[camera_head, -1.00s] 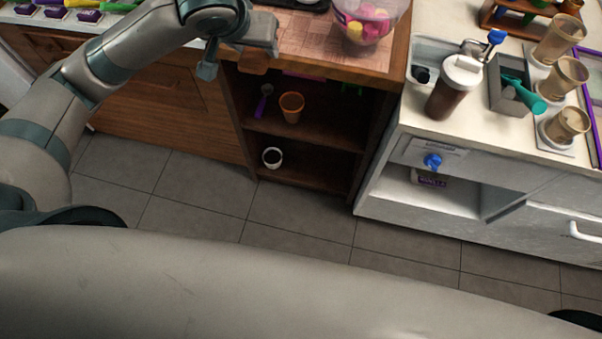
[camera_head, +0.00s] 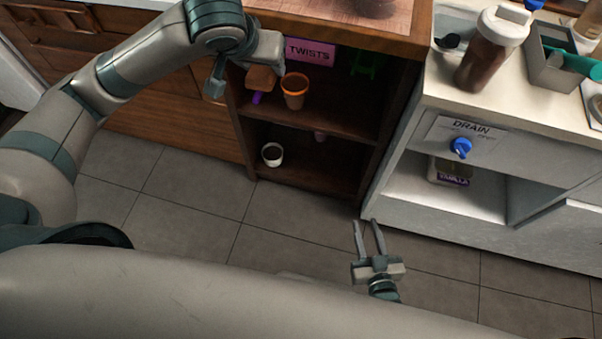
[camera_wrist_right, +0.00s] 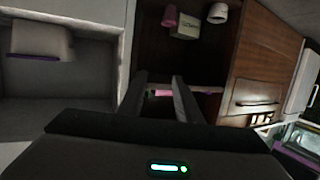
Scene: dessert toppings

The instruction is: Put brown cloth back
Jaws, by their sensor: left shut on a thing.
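The brown cloth (camera_head: 261,79) is a small brown piece at my left gripper (camera_head: 266,62), in front of the upper part of the wooden shelf unit (camera_head: 312,122). My left gripper is shut on it; the fingertips are largely hidden. My right gripper (camera_head: 369,226) is open and empty, low in front of the gap between the shelf unit and the white counter. Its two spread fingers also show in the right wrist view (camera_wrist_right: 162,88).
An orange cup (camera_head: 295,93) stands on the upper shelf and a white cup (camera_head: 272,155) on the lower one. A pink TWISTS sign (camera_head: 310,52) is at the shelf top. The white counter (camera_head: 455,92) holds a brown bottle (camera_head: 488,60). The floor (camera_head: 190,195) is clear.

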